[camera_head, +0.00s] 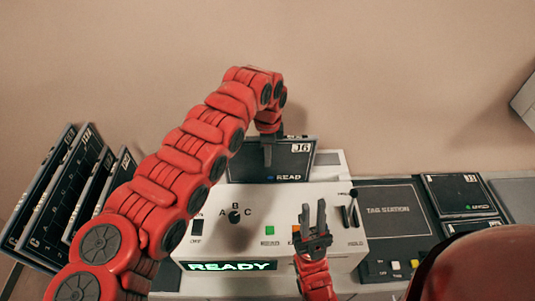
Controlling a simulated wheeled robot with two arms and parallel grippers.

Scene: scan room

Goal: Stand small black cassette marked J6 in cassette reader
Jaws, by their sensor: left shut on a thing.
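The small black cassette marked J6 (298,158) stands upright at the back of the cassette reader (215,210), its label at its top right corner. My left gripper (268,155) reaches down from above and is shut on the cassette's upper edge. Whether the cassette is fully seated in the slot cannot be told.
Several black cassettes (60,190) lean in a rack at the left. The tag station (390,212) lies right of the reader, with another dark cassette (459,193) beside it. The reader's panel has a knob (235,216), buttons and a lever (353,205). My red arm covers part of the left side.

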